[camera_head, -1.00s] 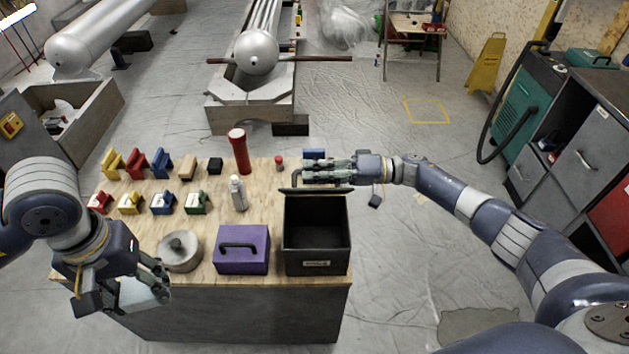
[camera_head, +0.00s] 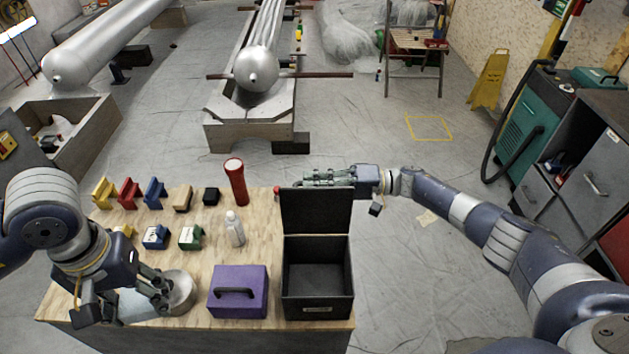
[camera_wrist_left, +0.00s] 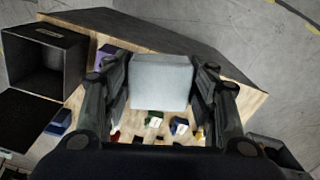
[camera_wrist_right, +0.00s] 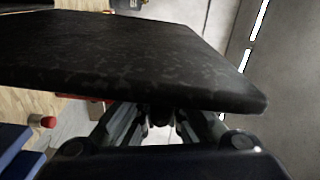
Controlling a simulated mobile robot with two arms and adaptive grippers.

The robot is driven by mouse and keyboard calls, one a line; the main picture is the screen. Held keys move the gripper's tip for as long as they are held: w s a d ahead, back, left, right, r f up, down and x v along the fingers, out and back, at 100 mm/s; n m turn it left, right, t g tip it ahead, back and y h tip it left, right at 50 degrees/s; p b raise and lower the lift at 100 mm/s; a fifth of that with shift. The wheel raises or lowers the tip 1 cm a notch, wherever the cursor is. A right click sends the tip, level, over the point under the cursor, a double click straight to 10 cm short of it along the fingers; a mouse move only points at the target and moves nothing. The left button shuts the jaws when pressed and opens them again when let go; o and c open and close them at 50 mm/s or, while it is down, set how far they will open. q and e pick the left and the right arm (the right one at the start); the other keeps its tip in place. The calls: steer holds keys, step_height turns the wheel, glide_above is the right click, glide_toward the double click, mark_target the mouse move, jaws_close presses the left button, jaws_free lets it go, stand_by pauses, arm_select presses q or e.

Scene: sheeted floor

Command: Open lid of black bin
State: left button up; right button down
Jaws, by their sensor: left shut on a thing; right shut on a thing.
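The black bin (camera_head: 318,309) stands at the right end of the wooden table, its inside empty and in sight. Its lid (camera_head: 316,212) stands raised at the back edge, inner face toward me. My right gripper (camera_head: 328,179) is shut on the lid at its upper edge. In the right wrist view the dark lid (camera_wrist_right: 150,60) fills the upper part and hides the contact. My left gripper (camera_head: 138,297) is shut on a pale grey block (camera_wrist_left: 160,80), held over the front left of the table, away from the bin. The bin (camera_wrist_left: 45,58) also shows in the left wrist view.
A purple box (camera_head: 238,292) stands just left of the bin. A round metal pot (camera_head: 180,292) is close by my left gripper. A white bottle (camera_head: 234,229), a red cylinder (camera_head: 236,182) and several coloured blocks occupy the table's back and left. Floor right of the table is clear.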

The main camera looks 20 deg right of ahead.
steer(key=shift+w+d+r, duration=0.15)
steer(key=shift+w, duration=0.15)
steer(key=c, duration=1.7)
jaws_free()
steer(key=shift+o, duration=0.2)
steer(key=shift+s, duration=0.15)
steer(key=shift+s+f, duration=0.1)
steer(key=shift+f, duration=0.15)
